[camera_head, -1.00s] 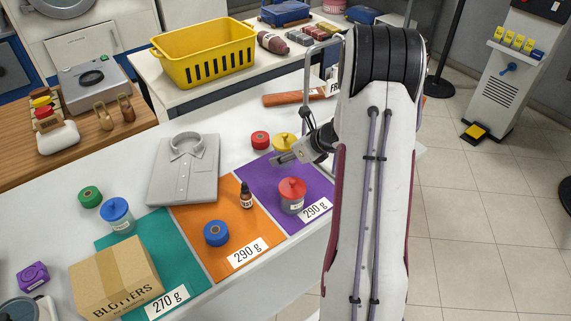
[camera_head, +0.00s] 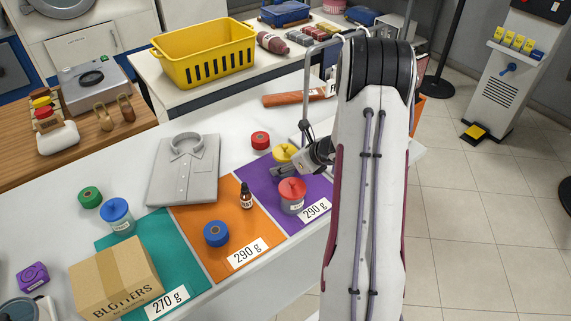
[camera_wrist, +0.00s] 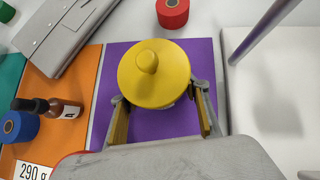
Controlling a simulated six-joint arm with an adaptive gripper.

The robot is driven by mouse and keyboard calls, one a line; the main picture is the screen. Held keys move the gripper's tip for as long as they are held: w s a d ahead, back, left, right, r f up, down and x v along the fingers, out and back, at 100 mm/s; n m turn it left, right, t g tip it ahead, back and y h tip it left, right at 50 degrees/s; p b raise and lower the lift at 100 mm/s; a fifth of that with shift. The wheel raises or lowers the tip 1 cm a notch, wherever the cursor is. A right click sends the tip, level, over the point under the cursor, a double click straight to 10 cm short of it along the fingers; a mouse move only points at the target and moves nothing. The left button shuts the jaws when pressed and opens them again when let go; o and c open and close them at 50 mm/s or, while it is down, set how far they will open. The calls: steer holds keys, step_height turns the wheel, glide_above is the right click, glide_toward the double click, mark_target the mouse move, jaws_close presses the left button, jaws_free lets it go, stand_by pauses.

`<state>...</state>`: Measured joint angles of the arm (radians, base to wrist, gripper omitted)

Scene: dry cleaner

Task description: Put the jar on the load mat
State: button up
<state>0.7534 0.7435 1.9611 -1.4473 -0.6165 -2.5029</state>
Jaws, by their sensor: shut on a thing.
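The yellow-lidded jar (camera_head: 284,152) is in my gripper (camera_head: 286,171) at the back of the purple mat (camera_head: 250,180). In the wrist view, its round yellow lid (camera_wrist: 154,72) sits between my two fingers (camera_wrist: 160,112), which are shut on the body below the lid. I cannot tell whether its base touches the mat. A blue-lidded jar (camera_head: 117,215) stands at the teal mat's back edge. No mat shows a readable "load" label.
The orange mat (camera_head: 211,266) holds a dropper bottle (camera_head: 246,196) and a blue spool (camera_head: 216,233). The teal mat (camera_head: 165,232) holds a carton (camera_head: 115,277). A red spool (camera_head: 260,140) lies behind the purple mat, and a folded shirt (camera_head: 185,175) lies left.

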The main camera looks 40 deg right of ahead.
steer(key=shift+f, duration=0.15)
steer(key=o, duration=1.3)
steer(key=shift+r, duration=0.2)
steer(key=shift+v, duration=5.95)
